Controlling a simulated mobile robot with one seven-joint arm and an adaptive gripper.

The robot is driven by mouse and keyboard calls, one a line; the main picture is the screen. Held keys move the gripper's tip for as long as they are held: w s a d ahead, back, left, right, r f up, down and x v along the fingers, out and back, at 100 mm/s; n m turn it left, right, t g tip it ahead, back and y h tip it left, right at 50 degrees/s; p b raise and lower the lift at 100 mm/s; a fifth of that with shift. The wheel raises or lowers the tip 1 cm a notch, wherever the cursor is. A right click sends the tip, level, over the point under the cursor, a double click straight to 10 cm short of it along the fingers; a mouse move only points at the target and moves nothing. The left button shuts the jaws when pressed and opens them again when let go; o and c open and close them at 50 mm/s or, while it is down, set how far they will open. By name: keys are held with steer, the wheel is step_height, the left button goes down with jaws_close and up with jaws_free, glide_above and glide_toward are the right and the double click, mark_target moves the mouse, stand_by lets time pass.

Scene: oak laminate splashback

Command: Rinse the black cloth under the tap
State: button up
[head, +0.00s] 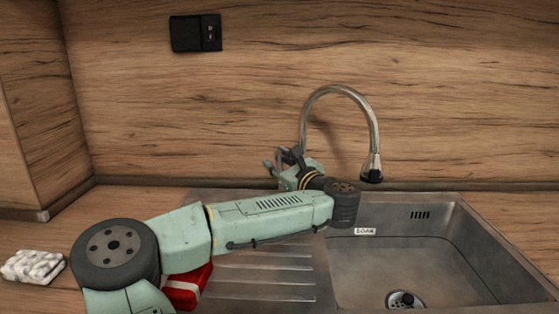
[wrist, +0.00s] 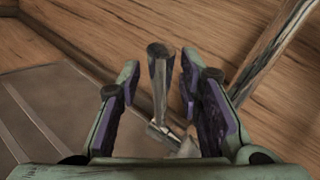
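The tap (head: 368,112) is a tall chrome arch at the back of the steel sink (head: 450,245), with its spout hanging over the basin. No black cloth can be made out in either view. My gripper (head: 284,163) is at the foot of the tap, left of its upright pipe. In the wrist view my gripper (wrist: 160,78) is open, with the tap's metal lever (wrist: 161,62) standing between its purple-padded fingers. Gaps show on both sides of the lever. The tap pipe (wrist: 268,62) rises to the right. No water shows at the spout.
My arm crosses the ribbed drainboard (head: 270,290) and hides part of it. A red and white item (head: 187,288) is half hidden beneath the arm. A grey-white patterned block (head: 33,267) lies on the counter at left. The basin is empty around its drain (head: 402,300).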

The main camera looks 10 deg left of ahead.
steer(key=shift+c, duration=0.6)
jaws_close()
steer(key=shift+f, duration=0.1)
